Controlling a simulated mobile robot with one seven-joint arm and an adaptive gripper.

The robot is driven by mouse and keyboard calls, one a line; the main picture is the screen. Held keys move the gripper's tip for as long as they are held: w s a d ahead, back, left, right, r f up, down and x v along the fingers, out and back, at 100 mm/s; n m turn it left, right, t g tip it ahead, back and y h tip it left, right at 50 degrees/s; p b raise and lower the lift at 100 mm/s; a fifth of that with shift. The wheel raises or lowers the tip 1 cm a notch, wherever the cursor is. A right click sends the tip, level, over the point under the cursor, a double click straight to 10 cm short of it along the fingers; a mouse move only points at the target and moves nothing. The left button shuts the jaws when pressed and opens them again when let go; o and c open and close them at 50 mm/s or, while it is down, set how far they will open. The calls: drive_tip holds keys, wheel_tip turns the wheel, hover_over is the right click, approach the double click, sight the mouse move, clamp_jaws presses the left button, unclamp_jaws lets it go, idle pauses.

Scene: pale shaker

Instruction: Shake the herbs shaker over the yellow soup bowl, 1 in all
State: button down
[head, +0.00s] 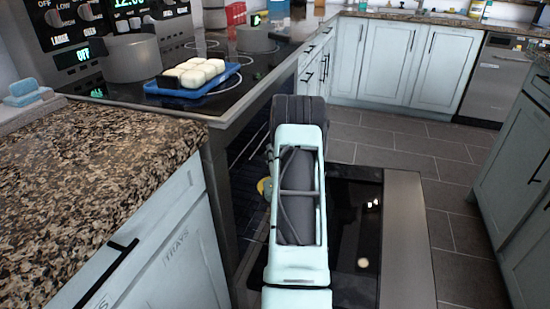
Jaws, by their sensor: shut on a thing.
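My arm reaches up through the middle of the head view, over the open oven door. Its end and my gripper do not show; the arm's own links hide whatever lies behind them. I see no herbs shaker that I can make out. A small yellow patch (265,188) shows at the arm's left edge, in front of the oven opening. It is mostly covered by the arm, and I cannot tell whether it is the yellow soup bowl.
The open oven door (405,240) lies under my arm. The cooktop holds a blue tray (168,91) of white pieces, a grey pot (133,58) and another pot (257,39). A granite counter (90,150) with a blue sponge (22,87) is at left. Tiled floor (455,235) is clear at right.

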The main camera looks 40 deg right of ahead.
drive_tip(key=n+t+y, duration=0.1)
drive_tip(key=n, duration=0.2)
drive_tip(key=n+t, duration=0.2)
drive_tip(key=n, duration=0.2)
drive_tip(key=shift+f+n+y, duration=0.15)
drive_tip(key=shift+n+y, duration=0.15)
drive_tip(key=shift+y, duration=0.1)
drive_tip(key=shift+s+d+f, duration=0.25)
drive_tip(key=shift+d+f, duration=0.65)
drive_tip(key=shift+d, duration=0.1)
drive_tip(key=shift+r+p, duration=0.8)
drive_tip(key=shift+r, duration=1.2)
drive_tip(key=shift+s, duration=0.15)
